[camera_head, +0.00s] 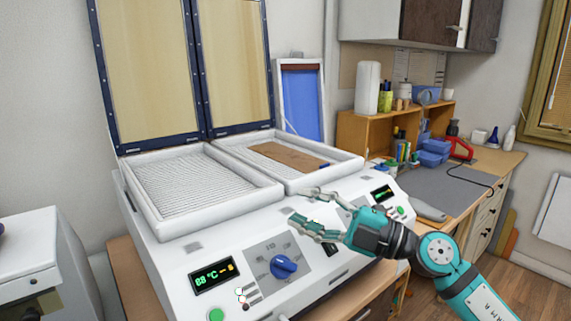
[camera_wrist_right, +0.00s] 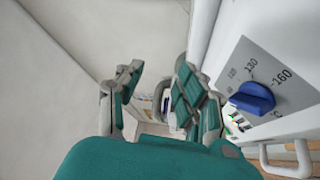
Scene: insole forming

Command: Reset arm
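My right gripper (camera_head: 298,204) reaches in from the right in the head view. Its two fingers are spread apart with nothing between them, in front of the right half of the white forming machine (camera_head: 175,262). In the right wrist view the fingers (camera_wrist_right: 158,78) also stand apart and empty, with the machine's dial panel and blue knob (camera_wrist_right: 253,97) to their right. The machine's two lids (camera_head: 150,70) stand open. Its left bay (camera_head: 190,180) is empty, and a brown sheet (camera_head: 285,157) lies in the right bay. My left gripper is not seen.
A wooden desk with a grey mat (camera_head: 445,190) and a shelf (camera_head: 365,130) of bottles and blue boxes stands to the right. A white cabinet (camera_head: 30,250) stands at the left. The machine's front edge and knob (camera_head: 284,267) are close to my right gripper.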

